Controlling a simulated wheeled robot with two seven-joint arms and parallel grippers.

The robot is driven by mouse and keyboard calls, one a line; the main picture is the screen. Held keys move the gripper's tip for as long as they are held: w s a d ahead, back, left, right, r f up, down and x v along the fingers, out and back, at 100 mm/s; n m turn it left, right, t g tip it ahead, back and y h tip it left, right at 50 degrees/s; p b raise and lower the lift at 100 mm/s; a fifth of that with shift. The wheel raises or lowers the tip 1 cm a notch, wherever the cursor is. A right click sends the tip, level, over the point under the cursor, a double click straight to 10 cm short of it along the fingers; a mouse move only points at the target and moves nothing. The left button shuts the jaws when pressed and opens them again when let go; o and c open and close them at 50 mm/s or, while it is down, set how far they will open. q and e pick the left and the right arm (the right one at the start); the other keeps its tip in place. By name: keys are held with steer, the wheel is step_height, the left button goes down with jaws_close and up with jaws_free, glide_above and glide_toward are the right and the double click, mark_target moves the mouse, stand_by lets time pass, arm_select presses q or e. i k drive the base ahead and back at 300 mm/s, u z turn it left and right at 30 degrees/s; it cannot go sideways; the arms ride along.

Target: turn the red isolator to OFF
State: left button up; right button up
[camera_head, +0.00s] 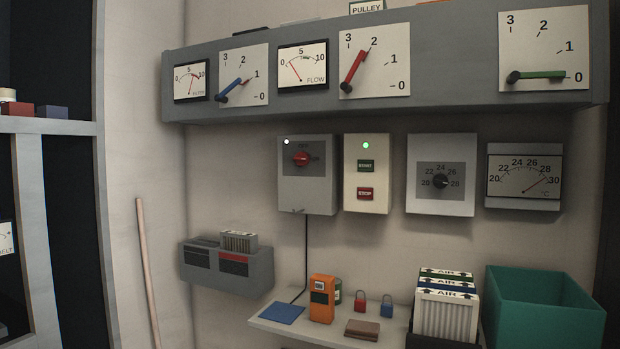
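The red isolator knob (302,159) sits on the front of a grey box (319,196) on the wall, left of the middle row of boxes. Small dark lettering stands above the knob and to its right, too small to read surely. I cannot tell exactly which mark the knob points at. A small white lamp (286,142) shows at the box's upper left. A black cable runs down from the box. Neither of my grippers is in view.
A START/STOP box (367,177) with a lit green lamp hangs just right of the isolator. A lever panel (440,57) juts out above. Below are a shelf (268,325) with small items, a grey wall bin (223,266) and a green crate (542,318). A pole (146,270) leans left.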

mark_target(301, 158)
steer(key=u, duration=1.45)
steer(key=i, duration=1.25)
steer(key=z, duration=0.2)
